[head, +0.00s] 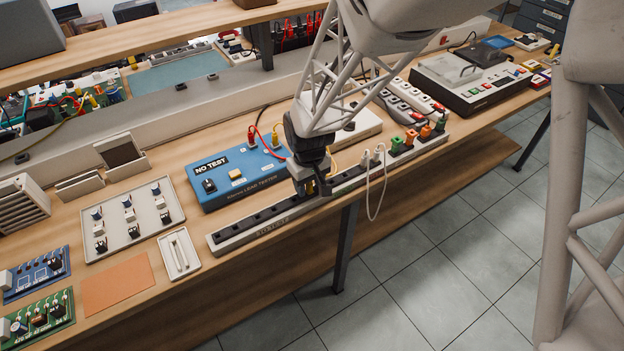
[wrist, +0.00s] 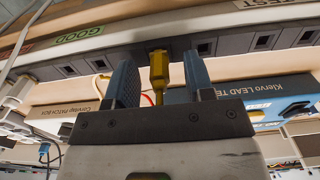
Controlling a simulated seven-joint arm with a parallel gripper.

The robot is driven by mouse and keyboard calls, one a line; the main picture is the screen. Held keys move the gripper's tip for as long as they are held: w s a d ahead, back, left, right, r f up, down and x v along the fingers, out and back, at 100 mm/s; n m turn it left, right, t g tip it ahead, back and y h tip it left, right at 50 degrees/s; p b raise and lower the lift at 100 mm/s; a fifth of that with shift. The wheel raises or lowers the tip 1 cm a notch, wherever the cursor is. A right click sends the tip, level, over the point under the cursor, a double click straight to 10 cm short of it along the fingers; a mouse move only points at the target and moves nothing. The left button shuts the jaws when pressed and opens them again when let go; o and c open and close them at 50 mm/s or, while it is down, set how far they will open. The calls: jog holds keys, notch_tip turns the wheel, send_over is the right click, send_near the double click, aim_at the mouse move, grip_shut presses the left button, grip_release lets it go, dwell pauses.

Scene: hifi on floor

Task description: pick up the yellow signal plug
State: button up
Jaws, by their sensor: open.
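A yellow plug (wrist: 158,72) stands in a socket of the dark-slotted strip (wrist: 110,62), with its cable end toward me in the wrist view. My gripper (wrist: 160,62) is open, with one blue-grey finger on each side of the plug. Gaps show between the plug and both fingers. In the head view my gripper (head: 312,187) is over the long socket strip (head: 231,240) at the front of the bench. There it hides the yellow plug. Another yellow plug (head: 276,138) shows on the blue lead tester (head: 240,175).
White plugs (head: 372,156) with a hanging cord, then green (head: 396,145) and orange plugs (head: 411,137), stand along the strip to the right. A component tray (head: 150,235) and an orange mat (head: 117,288) lie left. The shelf edge (head: 170,30) runs behind.

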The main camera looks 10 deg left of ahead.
jog(key=shift+c, duration=0.5)
grip_shut()
jog(key=shift+r, duration=0.15)
jog(key=shift+r, duration=0.75)
notch_tip(320, 180, up, 2)
jog(key=shift+r, duration=0.1)
jog(key=s+d+r, duration=0.1)
jog(key=s+d, duration=0.7)
jog(key=s, duration=0.5)
jog(key=shift+s+d, duration=0.2)
jog(key=shift+s, duration=0.1)
jog(key=shift+r, duration=0.1)
